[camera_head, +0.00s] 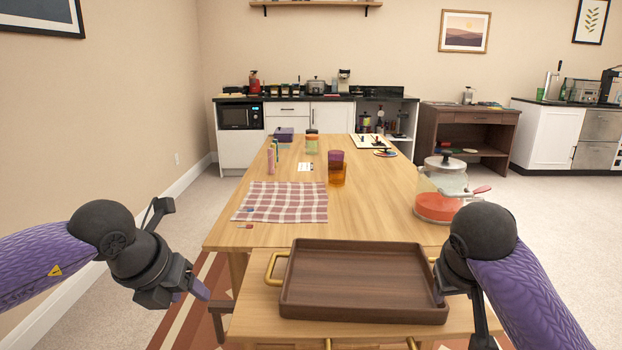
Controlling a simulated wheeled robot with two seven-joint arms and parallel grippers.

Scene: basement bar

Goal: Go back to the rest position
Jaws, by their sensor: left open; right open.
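My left gripper (184,250) is at the left, in the air beside the near left end of the table. It is open and I see nothing between its fingers. My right gripper (462,305) is at the right, in front of the right end of the brown wooden tray (360,314). It is open, and its arm hides part of the tray's right side. I cannot tell whether it touches the tray. The tray looks empty and lies on a lower wooden surface at the near end of the table. Its left gold handle (272,269) is in plain view.
The long wooden table (375,215) holds a checked cloth (282,202), orange and purple cups (338,170), and a glass jar with red contents (437,207) near the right gripper. Further back are a tall bottle and small containers. Floor is clear at left.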

